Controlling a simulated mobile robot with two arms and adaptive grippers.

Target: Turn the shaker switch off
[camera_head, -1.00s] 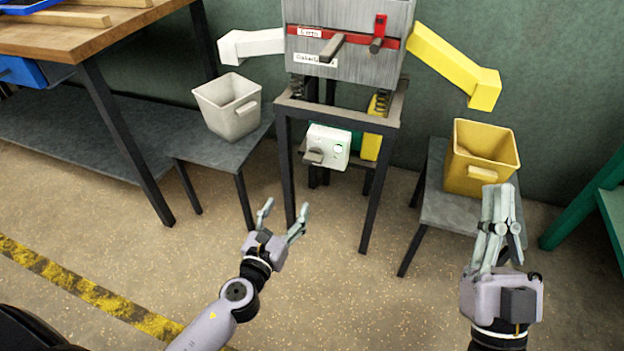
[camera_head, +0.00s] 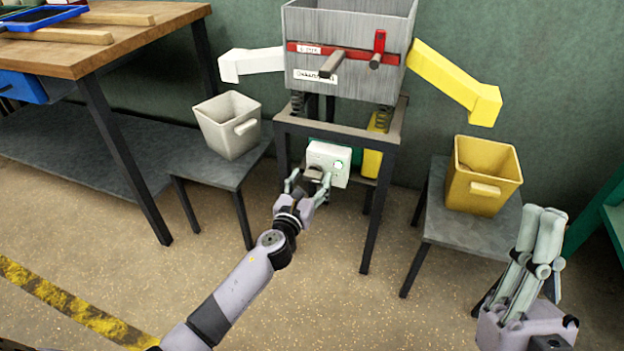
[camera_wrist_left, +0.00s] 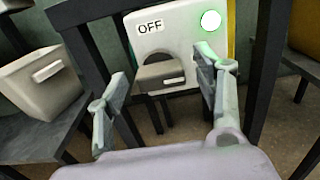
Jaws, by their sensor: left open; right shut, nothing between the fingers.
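The white switch box (camera_head: 331,158) hangs on the front of the shaker's stand, below the grey hopper (camera_head: 350,62). In the left wrist view the box (camera_wrist_left: 183,30) bears an "OFF" label (camera_wrist_left: 150,26) at upper left and a pale green lit lamp (camera_wrist_left: 211,20) at upper right. A grey-brown switch handle (camera_wrist_left: 160,75) sticks out below the label. My left gripper (camera_head: 309,183) is open at the box, its fingers on either side of the handle; contact cannot be told. My right gripper (camera_head: 540,235) is shut and empty, at the lower right.
A white bin (camera_head: 228,125) stands on a low table left of the stand, under a white chute (camera_head: 250,64). A yellow bin (camera_head: 482,175) stands on the right, under a yellow chute (camera_head: 455,75). Dark stand legs (camera_head: 372,215) flank the box. Open floor lies in front.

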